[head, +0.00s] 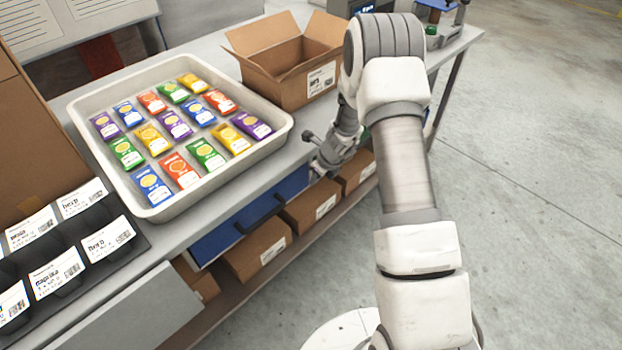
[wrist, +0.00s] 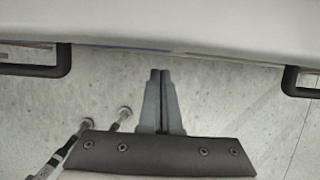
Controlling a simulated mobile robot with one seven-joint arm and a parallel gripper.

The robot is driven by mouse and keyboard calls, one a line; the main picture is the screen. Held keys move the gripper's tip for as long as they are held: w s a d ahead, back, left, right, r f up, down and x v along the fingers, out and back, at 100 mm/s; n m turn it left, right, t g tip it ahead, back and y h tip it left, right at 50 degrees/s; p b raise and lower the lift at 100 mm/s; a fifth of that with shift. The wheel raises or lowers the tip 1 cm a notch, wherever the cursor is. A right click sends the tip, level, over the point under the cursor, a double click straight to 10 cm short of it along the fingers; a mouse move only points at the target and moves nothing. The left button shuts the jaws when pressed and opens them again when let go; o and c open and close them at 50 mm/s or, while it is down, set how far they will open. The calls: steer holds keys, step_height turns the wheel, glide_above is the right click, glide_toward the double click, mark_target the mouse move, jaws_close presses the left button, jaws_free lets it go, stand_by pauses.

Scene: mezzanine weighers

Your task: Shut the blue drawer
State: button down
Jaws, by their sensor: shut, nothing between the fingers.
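The blue drawer (head: 226,236) is under the edge of the workbench in the head view, with a black bar handle (head: 262,213) on its front. Its front looks close to the bench edge; I cannot tell how far out it stands. In the wrist view a thin blue strip shows under the bench edge, beside a black handle (wrist: 38,68) at left. My gripper (wrist: 160,72) is shut and empty, its fingertips just short of the bench edge. In the head view my gripper (head: 315,168) is by the right end of the blue front, partly hidden by my wrist.
A grey tray (head: 279,135) of coloured packets and an open cardboard box (head: 290,90) stand on the bench. Cardboard boxes (head: 258,250) sit on the shelf below. Another black handle (wrist: 300,82) is at right in the wrist view. Floor at right is clear.

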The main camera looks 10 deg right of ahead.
steer(key=s+p+v, duration=0.1)
steer(key=v, duration=0.9)
steer(key=shift+d+p, duration=0.35)
steer(key=shift+d, duration=0.1)
steer(key=s+a+r+n, duration=0.2)
steer(key=s+r+n, duration=0.1)
steer(key=r+n, duration=0.3)
steer(key=s+a+r+n, duration=0.2)
steer(key=s+r+n, duration=0.2)
steer(key=r, duration=0.5)
steer(key=s+a+r+n, duration=0.2)
steer(key=s+r+n, duration=0.15)
steer(key=r, duration=0.35)
steer(key=s+d+r+n+t+h, duration=0.1)
steer(key=s+r+n, duration=0.3)
steer(key=s+n, duration=0.4)
steer(key=s+d+r+n+t+h, duration=0.1)
steer(key=s+d+r+n, duration=0.1)
steer(key=s+r+n, duration=0.2)
steer(key=shift+s+r+n, duration=0.2)
steer(key=shift+s+n, duration=1.65)
steer(key=shift+s, duration=1.55)
